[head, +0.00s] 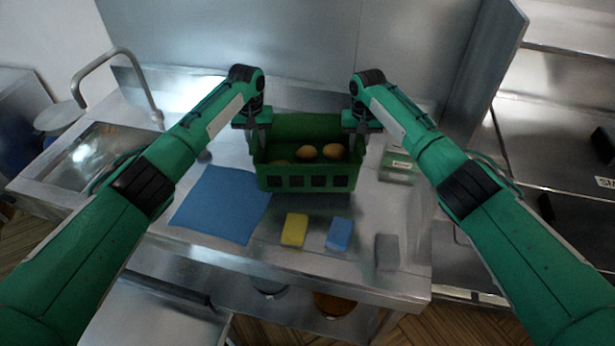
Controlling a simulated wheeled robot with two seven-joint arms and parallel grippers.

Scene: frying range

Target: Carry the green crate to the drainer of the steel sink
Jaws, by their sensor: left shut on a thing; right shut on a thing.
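The green crate (309,182) is in the middle of the head view, over the back part of the steel drainer (225,263). Several round, yellow-brown items (333,151) lie inside it. My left gripper (262,135) is shut on the crate's left end, and my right gripper (352,135) is shut on its right end. The crate looks level; I cannot tell whether its base touches the steel. The sink basin (95,160) with its curved tap (118,58) is at the left.
A blue cloth (220,205) lies left of the crate. A yellow sponge (294,230), a blue sponge (340,234) and a grey block (387,252) lie in front. A clear green-tinted container (398,168) stands right of the crate. A steel wall (300,50) rises behind.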

